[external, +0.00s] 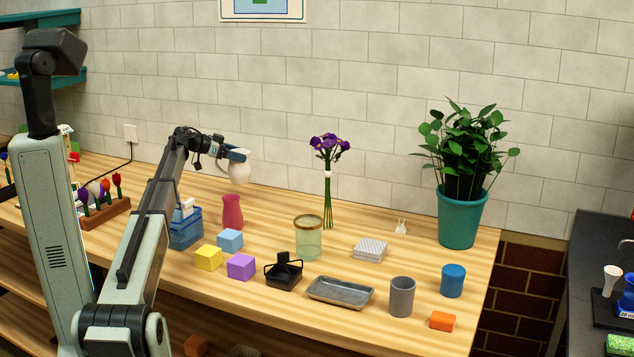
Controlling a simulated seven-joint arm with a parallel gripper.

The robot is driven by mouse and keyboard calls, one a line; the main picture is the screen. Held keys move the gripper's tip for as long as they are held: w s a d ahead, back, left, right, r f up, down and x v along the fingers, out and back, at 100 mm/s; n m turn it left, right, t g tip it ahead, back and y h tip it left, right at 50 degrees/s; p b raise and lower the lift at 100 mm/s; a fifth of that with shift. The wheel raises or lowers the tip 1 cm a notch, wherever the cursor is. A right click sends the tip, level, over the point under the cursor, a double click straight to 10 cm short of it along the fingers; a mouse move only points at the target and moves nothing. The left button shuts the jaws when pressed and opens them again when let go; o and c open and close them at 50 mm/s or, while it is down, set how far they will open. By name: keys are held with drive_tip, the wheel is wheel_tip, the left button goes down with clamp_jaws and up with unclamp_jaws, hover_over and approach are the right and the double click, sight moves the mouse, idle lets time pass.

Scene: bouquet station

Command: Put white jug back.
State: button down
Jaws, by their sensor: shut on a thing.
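The white jug (239,174) is in the external view, held up off the wooden table. My gripper (236,157) is shut on it near its top, with the jug hanging below the fingers. The jug appears above and slightly right of the red vase (232,212); a gap shows between them. Its handle cannot be made out at this size.
A blue caddy (186,230), coloured blocks, a glass jar (308,238), purple flowers (329,150), a black holder (283,271), a grey tray (340,291), a grey cup (401,297) and a potted plant (460,215) stand on the table (400,340). Bare table lies around the flowers.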

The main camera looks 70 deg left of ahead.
sight(237, 170)
drive_tip(key=shift+f, duration=3.1)
drive_tip(key=shift+f, duration=0.1)
unclamp_jaws()
drive_tip(key=v, duration=1.2)
